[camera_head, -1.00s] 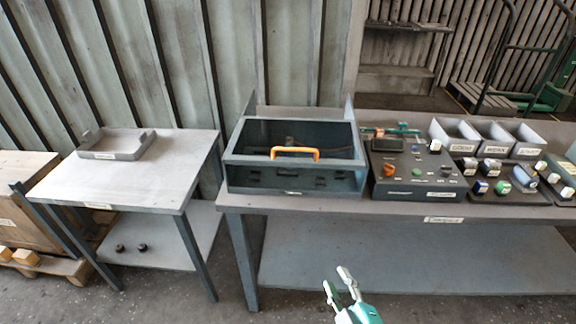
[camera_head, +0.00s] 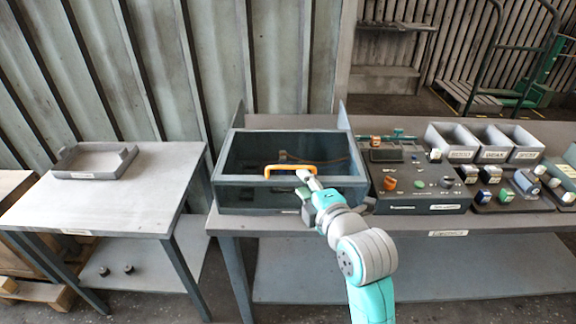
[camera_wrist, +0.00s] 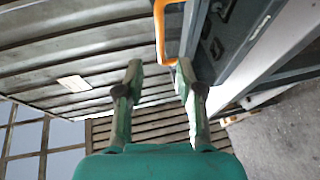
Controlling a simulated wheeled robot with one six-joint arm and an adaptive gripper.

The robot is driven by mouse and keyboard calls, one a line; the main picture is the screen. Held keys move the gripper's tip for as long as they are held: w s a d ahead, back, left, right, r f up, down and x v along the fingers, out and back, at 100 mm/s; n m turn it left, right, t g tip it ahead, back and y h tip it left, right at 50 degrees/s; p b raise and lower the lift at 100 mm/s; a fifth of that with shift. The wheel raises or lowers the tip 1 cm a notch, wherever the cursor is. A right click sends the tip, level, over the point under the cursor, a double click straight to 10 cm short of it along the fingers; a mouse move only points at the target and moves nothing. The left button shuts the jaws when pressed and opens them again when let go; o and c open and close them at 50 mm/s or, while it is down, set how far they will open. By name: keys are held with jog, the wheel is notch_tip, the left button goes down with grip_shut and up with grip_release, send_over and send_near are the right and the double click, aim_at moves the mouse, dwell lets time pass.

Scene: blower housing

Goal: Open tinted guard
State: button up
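The tinted guard (camera_head: 255,152) is a dark see-through panel on top of the grey housing box (camera_head: 250,198). It lies closed. Its orange handle (camera_head: 284,167) stands along the front edge in the head view. My gripper (camera_head: 307,185) is at the right end of the handle, partly covering the box front. In the wrist view my gripper (camera_wrist: 159,72) has its two fingers apart, with nothing held between them. The orange handle (camera_wrist: 160,32) shows just beyond the fingertips, close to the right finger. I cannot tell whether they touch.
A control panel (camera_head: 418,190) with knobs stands right of the housing, with grey bins (camera_head: 450,143) behind it. A side table (camera_head: 110,205) with a shallow tray (camera_head: 92,172) stands left, across a narrow gap. A ribbed wall rises behind.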

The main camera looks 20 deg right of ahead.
aim_at(290, 168)
jog(key=w, duration=0.3)
jog(key=w+f, duration=0.1)
jog(key=w, duration=0.5)
jog(key=shift+w+a+f, duration=0.2)
jog(key=shift+a+f, duration=0.2)
jog(key=shift+c, duration=0.2)
grip_shut()
